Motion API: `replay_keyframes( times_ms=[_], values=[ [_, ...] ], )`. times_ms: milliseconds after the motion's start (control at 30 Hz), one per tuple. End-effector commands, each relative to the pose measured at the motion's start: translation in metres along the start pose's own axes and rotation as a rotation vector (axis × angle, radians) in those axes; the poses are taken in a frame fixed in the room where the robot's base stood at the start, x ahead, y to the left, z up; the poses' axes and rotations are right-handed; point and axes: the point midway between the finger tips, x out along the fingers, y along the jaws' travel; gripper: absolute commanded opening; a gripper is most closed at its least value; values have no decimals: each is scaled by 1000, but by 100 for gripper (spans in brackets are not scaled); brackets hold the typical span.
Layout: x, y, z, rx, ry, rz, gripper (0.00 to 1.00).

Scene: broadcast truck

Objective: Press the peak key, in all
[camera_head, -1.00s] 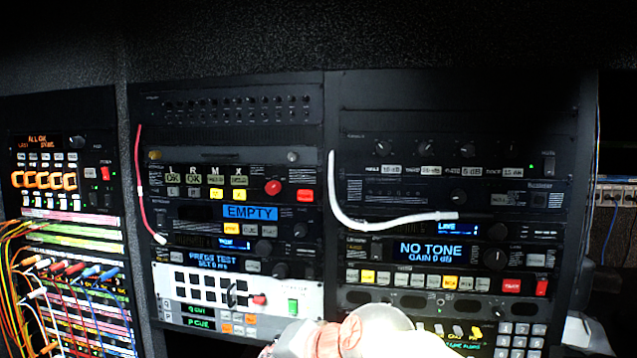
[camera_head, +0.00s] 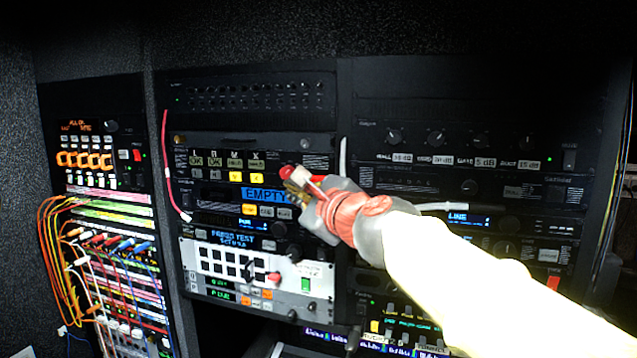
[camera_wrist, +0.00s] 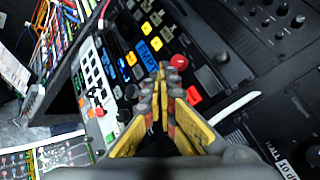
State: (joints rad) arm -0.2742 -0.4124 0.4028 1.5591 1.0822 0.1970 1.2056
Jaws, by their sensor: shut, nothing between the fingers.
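My gripper (camera_head: 299,184) is shut and empty in front of the middle rack. Its fingertips also show in the wrist view (camera_wrist: 168,78), close to a round red knob (camera_wrist: 181,62) and a red button (camera_wrist: 193,96); I cannot tell whether they touch anything. The red knob also shows beside the fingers in the head view (camera_head: 289,172). Left of it is the L R M X unit with two lit yellow keys (camera_head: 246,177). Below is the blue EMPTY display (camera_head: 262,194), partly hidden by my gripper. No key's peak label is legible, so I cannot tell which is the peak key.
A white cable (camera_head: 445,206) crosses the right rack, and a red cable (camera_head: 166,150) hangs at the left of the middle rack. A white panel of black keys (camera_head: 228,263) is below. Patch cords (camera_head: 50,240) bulge from the left rack.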

Motion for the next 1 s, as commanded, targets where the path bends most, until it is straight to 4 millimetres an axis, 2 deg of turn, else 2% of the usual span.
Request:
replay_keyframes(
  times_ms=[367, 1000],
  values=[
    [4, -2, -3, -4, 0, 0, 0],
    [54, -40, -40, -6, 0, 0, 0]
  ],
)
